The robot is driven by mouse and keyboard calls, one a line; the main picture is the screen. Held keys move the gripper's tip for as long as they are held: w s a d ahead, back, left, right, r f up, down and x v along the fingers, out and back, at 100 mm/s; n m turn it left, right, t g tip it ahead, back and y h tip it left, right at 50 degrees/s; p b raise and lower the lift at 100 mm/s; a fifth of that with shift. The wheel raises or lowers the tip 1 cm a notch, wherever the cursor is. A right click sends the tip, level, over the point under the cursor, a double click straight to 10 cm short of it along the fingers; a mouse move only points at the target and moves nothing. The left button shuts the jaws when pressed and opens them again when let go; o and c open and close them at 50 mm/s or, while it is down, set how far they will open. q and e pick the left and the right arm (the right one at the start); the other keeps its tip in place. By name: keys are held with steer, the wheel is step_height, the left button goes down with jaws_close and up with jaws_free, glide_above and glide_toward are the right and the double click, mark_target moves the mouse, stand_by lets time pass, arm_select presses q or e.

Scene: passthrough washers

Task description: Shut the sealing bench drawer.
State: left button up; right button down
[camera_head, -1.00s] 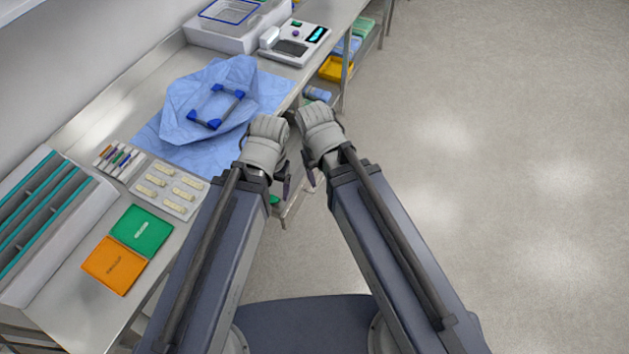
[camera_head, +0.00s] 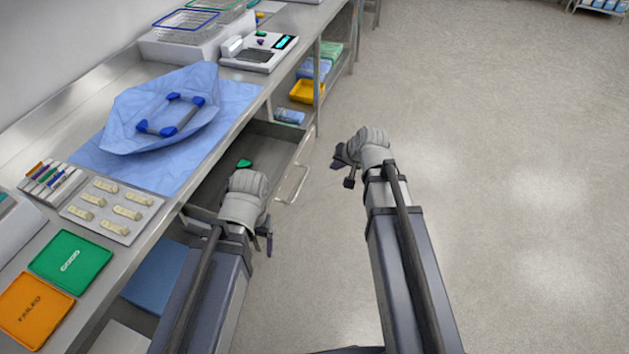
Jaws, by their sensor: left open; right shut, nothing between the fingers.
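The sealing bench drawer (camera_head: 278,143) is pulled out from under the bench top. Its grey interior shows, with a small green item (camera_head: 244,163) inside. Its pale handle (camera_head: 294,183) is on the front, facing the aisle. My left gripper (camera_head: 266,240) is open, in front of the near part of the drawer and left of the handle in the picture. Its hand and arm hide the near part of the drawer. My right gripper (camera_head: 342,162) is shut and empty, over the floor to the right of the handle, apart from the drawer.
The bench top holds a blue wrap (camera_head: 125,112) with a blue-cornered frame, a sealing device (camera_head: 257,52), a blister tray (camera_head: 108,210), and green (camera_head: 70,262) and orange (camera_head: 33,308) trays. A shelf with a yellow bin (camera_head: 305,91) stands beyond the drawer. The floor (camera_head: 480,200) at right is clear.

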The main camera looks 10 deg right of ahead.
steer(key=shift+w+d, duration=0.1)
steer(key=w+a+f+b, duration=0.5)
steer(key=w+f+b, duration=0.2)
steer(key=f+b, duration=0.2)
stand_by(0.4)
steer(key=shift+w+a+f, duration=0.1)
steer(key=shift+a, duration=0.05)
glide_above(253, 167)
steer(key=shift+w+a, duration=0.35)
steer(key=shift+a, duration=0.25)
stand_by(0.5)
